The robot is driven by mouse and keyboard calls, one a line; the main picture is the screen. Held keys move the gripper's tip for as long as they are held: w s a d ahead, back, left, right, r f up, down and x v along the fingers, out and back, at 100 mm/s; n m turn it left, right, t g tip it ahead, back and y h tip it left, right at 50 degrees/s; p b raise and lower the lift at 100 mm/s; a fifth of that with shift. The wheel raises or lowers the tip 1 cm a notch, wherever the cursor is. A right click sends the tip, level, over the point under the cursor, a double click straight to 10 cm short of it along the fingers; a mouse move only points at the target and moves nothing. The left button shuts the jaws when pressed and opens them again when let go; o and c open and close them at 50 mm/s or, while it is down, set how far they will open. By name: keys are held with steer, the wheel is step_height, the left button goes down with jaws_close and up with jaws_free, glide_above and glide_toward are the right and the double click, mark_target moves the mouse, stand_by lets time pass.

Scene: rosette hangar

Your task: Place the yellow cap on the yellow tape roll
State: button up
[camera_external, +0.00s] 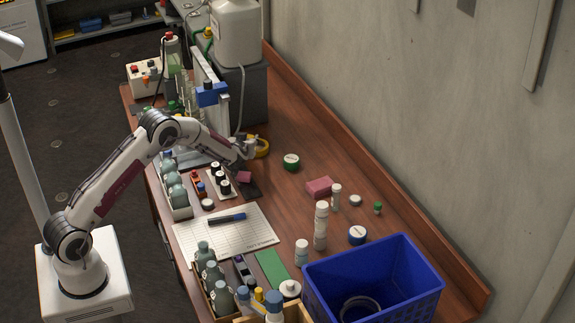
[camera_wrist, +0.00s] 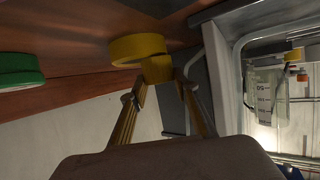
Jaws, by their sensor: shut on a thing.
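The yellow tape roll (camera_external: 263,147) lies on the bench top beside my gripper (camera_external: 248,148), in front of the grey block. It also shows in the wrist view (camera_wrist: 126,47), where the picture is turned and the bench top is above. In that view my gripper (camera_wrist: 160,82) is shut on the yellow cap (camera_wrist: 158,69), which overlaps the near edge of the roll. I cannot tell whether the cap touches the roll. In the external view my gripper hides the cap and part of the roll.
A green tape roll (camera_external: 291,161) lies to the right, with bare bench between. The grey block (camera_external: 249,93) with a white jug stands behind. A rack with a blue clamp (camera_external: 211,94) stands close to my arm. A pink block (camera_external: 319,188) and the blue crate (camera_external: 372,280) are farther right.

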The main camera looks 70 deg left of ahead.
steer(key=shift+f, duration=0.25)
steer(key=o, duration=0.7)
steer(key=shift+r, duration=0.2)
steer(key=shift+v, duration=6)
steer(key=shift+w, duration=0.1)
